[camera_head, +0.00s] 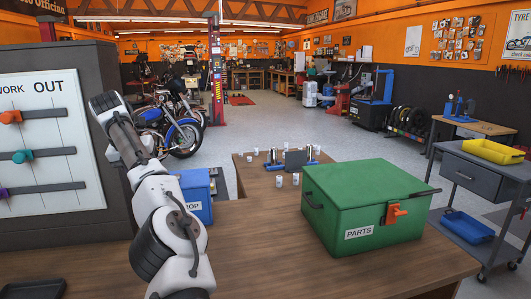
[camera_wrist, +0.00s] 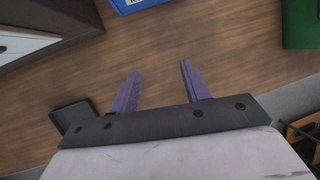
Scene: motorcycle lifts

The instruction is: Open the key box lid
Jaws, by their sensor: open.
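No box in view has a readable key label. A blue box (camera_head: 197,192) stands at the left of the wooden counter, partly hidden behind my arm; its white label reads "ROP", with the start covered. Its lid state is unclear. Its edge shows at the top of the wrist view (camera_wrist: 138,3). A green box (camera_head: 368,205) labelled "PARTS", with a shut lid and an orange latch (camera_head: 395,214), stands to the right; its corner shows in the wrist view (camera_wrist: 300,25). My gripper (camera_wrist: 160,68) has two purple fingers spread apart, empty, above the counter, short of both boxes.
A panel with coloured sliders (camera_head: 45,140) stands at the left. A small dark tray (camera_head: 34,288) lies at the counter's front left. A grey cart (camera_head: 478,180) with yellow and blue bins is right. Bare counter (camera_head: 270,250) lies between my arm and the green box.

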